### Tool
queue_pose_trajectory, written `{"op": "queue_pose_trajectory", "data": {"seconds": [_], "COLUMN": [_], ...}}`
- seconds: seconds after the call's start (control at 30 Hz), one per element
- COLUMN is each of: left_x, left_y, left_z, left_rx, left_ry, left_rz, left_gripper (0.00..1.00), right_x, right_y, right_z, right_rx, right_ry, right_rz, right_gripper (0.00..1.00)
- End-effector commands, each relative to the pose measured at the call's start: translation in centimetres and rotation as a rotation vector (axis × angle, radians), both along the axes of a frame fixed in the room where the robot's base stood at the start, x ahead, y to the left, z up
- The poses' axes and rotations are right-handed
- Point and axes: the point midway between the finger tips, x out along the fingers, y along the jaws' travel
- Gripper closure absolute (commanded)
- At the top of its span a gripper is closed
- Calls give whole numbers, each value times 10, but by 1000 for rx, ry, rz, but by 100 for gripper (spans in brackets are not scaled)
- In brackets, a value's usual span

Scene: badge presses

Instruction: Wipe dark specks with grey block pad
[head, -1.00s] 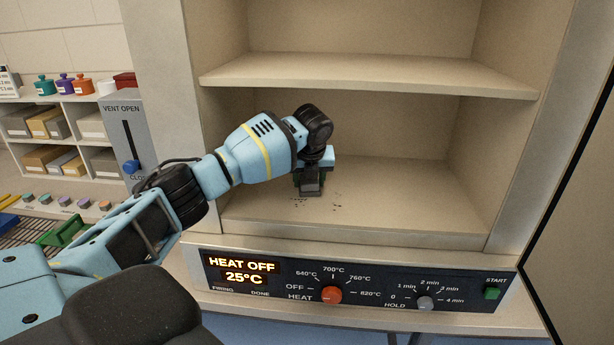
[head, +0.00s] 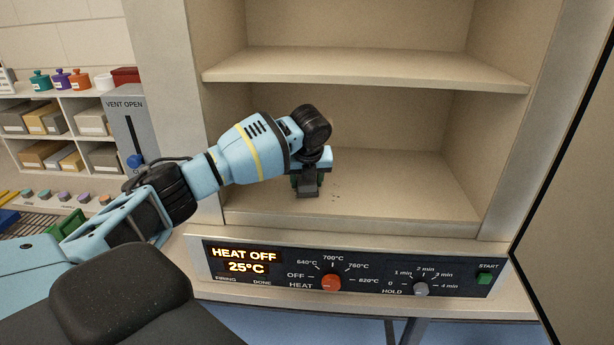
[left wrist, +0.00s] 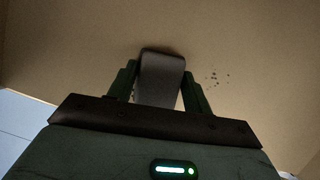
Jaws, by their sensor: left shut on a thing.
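The grey block pad (head: 308,191) is held between the fingers of my left gripper (head: 308,181), low over the floor of the lower compartment. In the left wrist view the pad (left wrist: 160,78) is clamped between two dark green fingers. Its lower end looks close to or on the floor; contact is hard to tell. A patch of dark specks (head: 335,191) lies just right of the pad, and also shows in the left wrist view (left wrist: 216,78). A few small dark marks show by the left finger in the wrist view. My right gripper is not in view.
The beige chamber (head: 400,190) has a shelf (head: 365,75) above my gripper and side walls around it. Its front lip lies close in front of the pad. A control panel (head: 350,270) runs below. The compartment's right side is clear. An open door (head: 575,200) stands at right.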

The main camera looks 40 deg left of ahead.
Motion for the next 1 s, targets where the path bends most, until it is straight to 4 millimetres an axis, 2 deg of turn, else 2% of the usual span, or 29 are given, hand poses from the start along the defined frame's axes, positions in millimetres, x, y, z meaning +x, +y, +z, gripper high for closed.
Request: {"op": "queue_pose_trajectory", "data": {"seconds": [0.07, 0.47, 1.0], "left_x": [-7, -15, -43], "left_y": [-4, -9, -26], "left_z": [-5, -4, 0], "left_rx": [0, -1, -1], "left_ry": [13, 12, 6], "left_rz": [-3, -2, -2], "left_gripper": [76, 76, 76], "right_x": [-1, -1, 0], "right_y": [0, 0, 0], "right_z": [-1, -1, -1], "right_rx": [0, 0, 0], "right_ry": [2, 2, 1], "right_rz": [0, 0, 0], "right_gripper": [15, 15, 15]}}
